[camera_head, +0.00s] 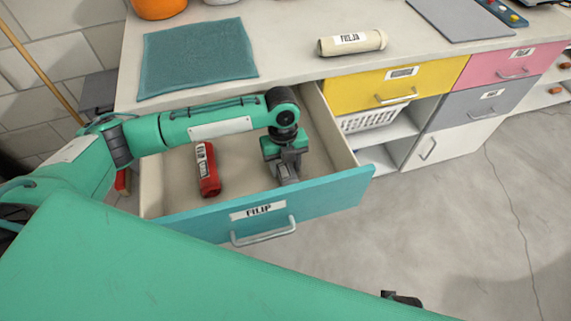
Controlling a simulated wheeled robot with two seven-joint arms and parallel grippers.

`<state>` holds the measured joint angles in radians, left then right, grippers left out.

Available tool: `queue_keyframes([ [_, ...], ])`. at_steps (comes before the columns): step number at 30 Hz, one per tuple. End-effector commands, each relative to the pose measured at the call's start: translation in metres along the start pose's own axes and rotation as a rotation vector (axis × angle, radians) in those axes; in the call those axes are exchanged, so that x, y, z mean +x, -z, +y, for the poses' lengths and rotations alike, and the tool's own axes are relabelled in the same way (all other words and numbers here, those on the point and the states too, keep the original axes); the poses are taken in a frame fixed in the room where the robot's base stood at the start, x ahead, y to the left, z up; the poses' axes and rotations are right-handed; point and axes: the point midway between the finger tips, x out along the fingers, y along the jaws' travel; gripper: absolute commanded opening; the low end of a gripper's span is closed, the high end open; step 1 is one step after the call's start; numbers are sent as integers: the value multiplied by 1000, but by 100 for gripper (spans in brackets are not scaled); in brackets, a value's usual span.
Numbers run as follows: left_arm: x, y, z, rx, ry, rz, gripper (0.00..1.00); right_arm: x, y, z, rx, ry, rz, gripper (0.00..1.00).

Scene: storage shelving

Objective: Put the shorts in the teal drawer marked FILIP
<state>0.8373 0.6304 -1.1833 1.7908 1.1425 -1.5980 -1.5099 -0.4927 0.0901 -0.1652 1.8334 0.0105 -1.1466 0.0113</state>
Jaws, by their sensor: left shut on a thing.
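The teal drawer (190,224) marked FILIP is pulled open below the counter. A red rolled or bundled item (208,170) with a white label lies in it, left of my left gripper; I cannot tell whether it is the shorts. My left gripper (288,176) reaches down over the right part of the open drawer, close behind its front panel. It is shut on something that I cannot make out. A dark piece at the bottom edge may be part of my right gripper (402,299); its fingers are hidden.
A folded teal cloth (196,57) and a cream labelled roll (352,43) lie on the counter. A yellow drawer (350,85), a pink drawer (490,69) and a grey drawer (462,106) are shut. A white basket (368,121) stands in an open compartment. Floor at right is clear.

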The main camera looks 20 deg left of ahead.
Motion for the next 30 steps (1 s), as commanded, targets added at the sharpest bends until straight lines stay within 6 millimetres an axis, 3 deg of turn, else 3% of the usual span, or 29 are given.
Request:
queue_keyframes([
  [9, 1, 0, -1, 0, 2, -1, 22, -2, 2, 0, 0, 0, 6, 36],
  [10, 2, 0, -1, 0, 2, -1, 50, -1, 1, 0, 0, 0, 4, 36],
  [13, 2, -1, -1, 0, 2, -1, 70, 4, -3, 0, 1, 0, -7, 36],
  [23, -1, 0, -1, 0, 2, -1, 70, 4, -2, -1, 1, 2, -5, 36],
  [30, -38, 0, -1, 0, 5, -3, 70, 2, 0, -1, 1, 2, 5, 36],
])
